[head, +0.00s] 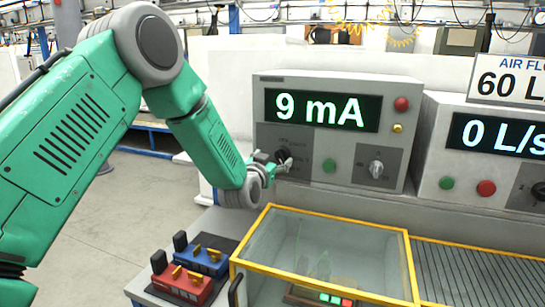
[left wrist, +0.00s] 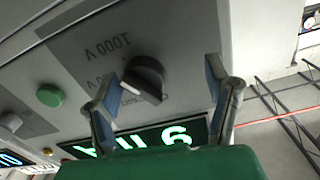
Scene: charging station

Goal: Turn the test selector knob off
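The black selector knob (left wrist: 145,78) is on the grey panel of a tester (head: 338,84) whose screen reads 9 mA. In the left wrist view, a "1000 V" label is printed near it. My left gripper (left wrist: 162,92) is open, with one finger on each side of the knob. Visible gaps separate the fingers from the knob; I cannot tell whether the tips reach its depth. In the head view, the left gripper (head: 285,164) is in front of the knob and partly hides it. My right gripper is not in view.
A second, silver knob (head: 376,169), a green button (head: 329,166) and a red button (head: 402,104) share the tester. A yellow-edged clear box (head: 325,228) stands below it. Red (head: 183,288) and blue (head: 207,262) blocks sit left of the box. Another meter (head: 485,150) stands at right.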

